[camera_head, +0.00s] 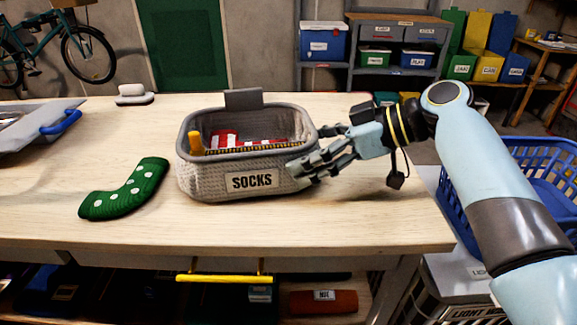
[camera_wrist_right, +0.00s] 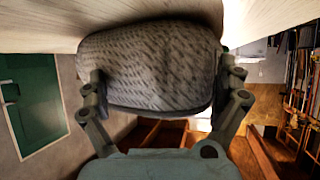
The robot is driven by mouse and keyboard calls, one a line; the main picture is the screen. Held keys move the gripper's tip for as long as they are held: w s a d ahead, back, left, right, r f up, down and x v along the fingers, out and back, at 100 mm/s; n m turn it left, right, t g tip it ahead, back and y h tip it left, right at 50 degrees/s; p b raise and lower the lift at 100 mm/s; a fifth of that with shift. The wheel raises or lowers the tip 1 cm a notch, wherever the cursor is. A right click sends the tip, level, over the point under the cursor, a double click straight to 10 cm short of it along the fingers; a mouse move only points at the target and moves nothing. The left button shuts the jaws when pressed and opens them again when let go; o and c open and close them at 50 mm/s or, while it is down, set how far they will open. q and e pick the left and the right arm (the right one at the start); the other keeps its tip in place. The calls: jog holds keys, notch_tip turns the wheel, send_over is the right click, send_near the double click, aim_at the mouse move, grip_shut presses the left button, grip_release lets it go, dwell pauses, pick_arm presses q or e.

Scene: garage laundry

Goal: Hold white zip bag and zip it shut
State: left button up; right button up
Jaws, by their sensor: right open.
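The zip bag (camera_head: 210,178) is a pale grey woven tub labelled SOCKS, upright on the bench. Its top is open, showing red-and-white cloth (camera_head: 228,139) inside. A dark-and-yellow zip strip (camera_head: 245,147) runs along the opening, with an orange pull tab (camera_head: 195,143) at its left end. A grey tab (camera_head: 244,98) stands at the back rim. My right gripper (camera_head: 314,150) is open at the bag's right end, one finger along the front and one towards the back. In the right wrist view the fingers flank the bag's end (camera_wrist_right: 150,65); contact is unclear. My left gripper is out of view.
A green spotted sock (camera_head: 124,190) lies left of the bag on the wooden bench (camera_head: 330,225). A grey tray (camera_head: 35,128) with a blue handle and a small white object (camera_head: 133,94) are further left. A blue basket (camera_head: 464,208) stands beyond the right edge.

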jog(key=shift+b+x, duration=0.7)
jog(key=shift+x, duration=1.15)
grip_shut()
jog(key=c, duration=2)
grip_release()
jog(key=o, duration=1.5)
